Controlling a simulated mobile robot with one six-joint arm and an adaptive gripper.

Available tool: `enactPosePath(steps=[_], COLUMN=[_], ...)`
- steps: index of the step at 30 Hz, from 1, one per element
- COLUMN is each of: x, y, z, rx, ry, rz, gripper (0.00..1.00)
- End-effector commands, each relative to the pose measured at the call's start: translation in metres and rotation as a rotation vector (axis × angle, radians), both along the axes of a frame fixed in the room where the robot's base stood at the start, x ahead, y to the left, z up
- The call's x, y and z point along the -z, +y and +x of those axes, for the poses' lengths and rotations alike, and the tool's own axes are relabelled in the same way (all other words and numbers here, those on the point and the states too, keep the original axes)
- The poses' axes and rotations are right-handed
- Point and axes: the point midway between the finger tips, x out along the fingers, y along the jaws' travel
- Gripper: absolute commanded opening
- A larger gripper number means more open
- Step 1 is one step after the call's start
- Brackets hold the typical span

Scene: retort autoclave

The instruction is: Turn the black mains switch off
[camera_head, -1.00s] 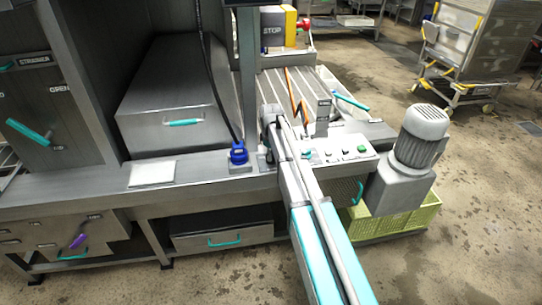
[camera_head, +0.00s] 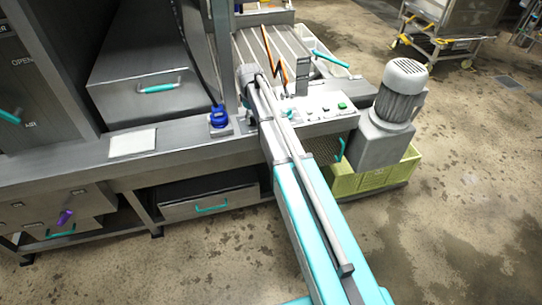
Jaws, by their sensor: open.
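My arm reaches up from the bottom right, and its grey end joint lies over the bench beside the control panel (camera_head: 325,104). My gripper cannot be made out; the arm hides what lies beyond and under its end. The control panel is pale, with a green button and some small dark controls, and the arm covers its left side. I cannot pick out the black mains switch with certainty. A blue plug (camera_head: 218,117) with a black cable sits on the bench just left of the arm.
A grey motor (camera_head: 398,92) stands right of the panel, above a yellow-green crate (camera_head: 372,178). A closed drawer (camera_head: 210,198) with a turquoise handle is below the bench. A steel box (camera_head: 155,70) and a white plate (camera_head: 132,142) lie left.

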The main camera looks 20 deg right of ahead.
Motion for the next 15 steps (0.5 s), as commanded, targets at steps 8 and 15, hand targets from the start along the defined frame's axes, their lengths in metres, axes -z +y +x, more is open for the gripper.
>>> enactPosePath(steps=[8,15], x=[0.0000,0.0000], y=[-0.0001,-0.0003], z=[0.0000,0.0000], rx=[0.173,0.330], ry=[0.000,0.000], rz=[0.000,0.000], gripper=[0.54,0.54])
